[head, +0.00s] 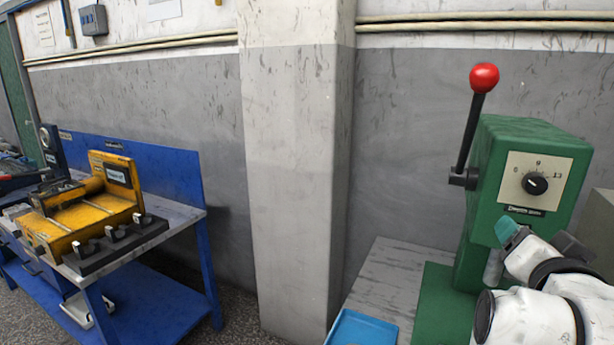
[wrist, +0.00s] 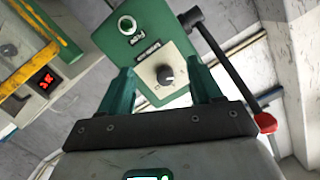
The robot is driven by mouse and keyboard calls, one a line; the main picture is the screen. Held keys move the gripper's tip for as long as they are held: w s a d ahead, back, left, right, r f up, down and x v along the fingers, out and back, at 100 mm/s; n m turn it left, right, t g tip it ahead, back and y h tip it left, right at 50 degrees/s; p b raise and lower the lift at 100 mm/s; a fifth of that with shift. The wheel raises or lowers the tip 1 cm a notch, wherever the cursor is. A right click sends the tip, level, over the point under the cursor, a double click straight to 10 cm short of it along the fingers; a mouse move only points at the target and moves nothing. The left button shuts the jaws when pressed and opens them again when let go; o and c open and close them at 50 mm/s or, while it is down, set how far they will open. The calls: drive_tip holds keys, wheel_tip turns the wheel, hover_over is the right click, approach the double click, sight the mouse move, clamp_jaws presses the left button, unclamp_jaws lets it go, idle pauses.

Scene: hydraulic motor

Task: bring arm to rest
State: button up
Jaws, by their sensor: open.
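My arm shows white at the lower right of the head view, in front of the green machine (head: 530,145). My gripper (head: 508,232) shows there only as a teal tip beside the machine's column; the rest is hidden by the arm. In the wrist view my gripper (wrist: 158,80) has its two green fingers spread apart with nothing between them. The machine's dial panel (wrist: 165,75) shows beyond the gap between them. I cannot tell how far the fingers are from the machine.
The machine's black lever with a red knob (head: 484,77) sticks up at its left; the knob also shows in the wrist view (wrist: 265,122). A blue tray (head: 362,330) lies on the grey table. A blue workbench (head: 190,185) with a yellow device (head: 95,205) stands left. A pillar (head: 292,180) stands between.

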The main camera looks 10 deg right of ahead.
drive_tip(key=s+a+f+n+g+y, duration=0.2)
drive_tip(key=s+f+n, duration=0.1)
drive_tip(key=f, duration=0.6)
drive_tip(key=s+a+f+n+g+y, duration=0.2)
drive_tip(key=s+f+n, duration=0.1)
drive_tip(key=f, duration=0.7)
drive_tip(key=s+a+f+n+g+y, duration=0.2)
drive_tip(key=s+f+n, duration=0.1)
drive_tip(key=f, duration=0.6)
drive_tip(key=shift+a+f, duration=0.15)
drive_tip(key=shift+f, duration=0.1)
drive_tip(key=s+a+f+n+g+y, duration=0.1)
drive_tip(key=s+f+g, duration=0.2)
drive_tip(key=s+f, duration=0.4)
drive_tip(key=s+a+f+g+y, duration=0.1)
drive_tip(key=s+a+f+g, duration=0.1)
drive_tip(key=s+f+g, duration=0.2)
drive_tip(key=s+f, duration=0.3)
drive_tip(key=s, duration=0.4)
drive_tip(key=shift+s+f+n, duration=0.2)
drive_tip(key=shift+s+n, duration=0.1)
drive_tip(key=shift+n, duration=0.1)
